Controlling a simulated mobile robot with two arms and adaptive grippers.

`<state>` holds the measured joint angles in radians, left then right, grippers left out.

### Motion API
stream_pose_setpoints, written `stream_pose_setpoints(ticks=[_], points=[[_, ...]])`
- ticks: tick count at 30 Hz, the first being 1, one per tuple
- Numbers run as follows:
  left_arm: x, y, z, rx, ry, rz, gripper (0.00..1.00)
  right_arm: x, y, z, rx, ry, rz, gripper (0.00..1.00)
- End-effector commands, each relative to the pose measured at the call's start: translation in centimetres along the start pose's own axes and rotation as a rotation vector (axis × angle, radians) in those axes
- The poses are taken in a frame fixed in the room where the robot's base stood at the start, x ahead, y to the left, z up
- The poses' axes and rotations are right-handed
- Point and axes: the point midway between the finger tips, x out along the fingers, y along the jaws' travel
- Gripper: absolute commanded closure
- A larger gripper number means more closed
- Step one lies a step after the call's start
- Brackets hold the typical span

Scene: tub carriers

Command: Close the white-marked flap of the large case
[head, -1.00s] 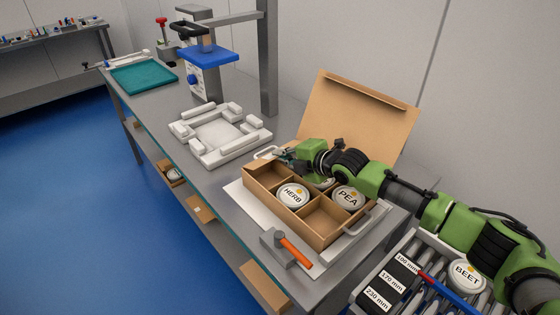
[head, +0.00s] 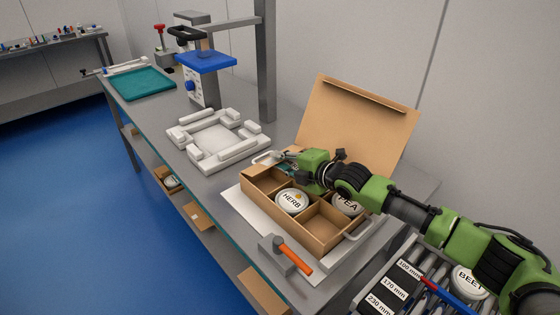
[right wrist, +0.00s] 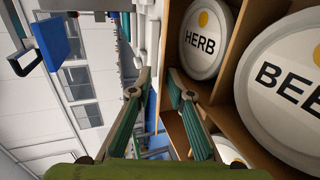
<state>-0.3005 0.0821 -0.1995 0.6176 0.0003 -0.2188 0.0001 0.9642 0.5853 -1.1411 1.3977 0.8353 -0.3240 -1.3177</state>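The large case (head: 305,235) is a brown cardboard box with dividers on the bench. A large brown flap (head: 355,120) stands up at its back, tilted backward; I see no clear white mark on it. Tubs HERB (head: 292,201) and PEA (head: 347,204) sit in compartments; the front right one is empty. In the right wrist view, HERB (right wrist: 203,42) shows beside a tub lettered BEE (right wrist: 290,80). My right gripper (head: 284,158) is over the case's back left corner. In its wrist view the fingertips (right wrist: 157,75) are apart with nothing between them. My left gripper is not in view.
A white tray handle (head: 357,226) sticks up by the case's front right. A white moulded frame (head: 215,138) lies left. A BEET tub (head: 467,280) is on rollers at lower right.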

Motion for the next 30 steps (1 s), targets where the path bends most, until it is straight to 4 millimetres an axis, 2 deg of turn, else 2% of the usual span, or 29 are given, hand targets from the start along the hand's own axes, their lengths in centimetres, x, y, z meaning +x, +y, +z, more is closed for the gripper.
stream_pose_setpoints(ticks=[12,18,29,30], points=[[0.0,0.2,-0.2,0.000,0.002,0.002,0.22,-5.3,-0.1,0.1,-0.002,-0.002,-0.001,0.81],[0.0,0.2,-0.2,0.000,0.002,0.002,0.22,-7.3,0.0,0.1,-0.002,-0.002,0.001,0.81],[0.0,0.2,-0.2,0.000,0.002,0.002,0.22,-7.8,0.1,0.0,-0.001,-0.001,0.001,0.81],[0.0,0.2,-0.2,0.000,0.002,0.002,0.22,-7.8,0.1,0.0,-0.001,-0.001,0.001,0.86]])
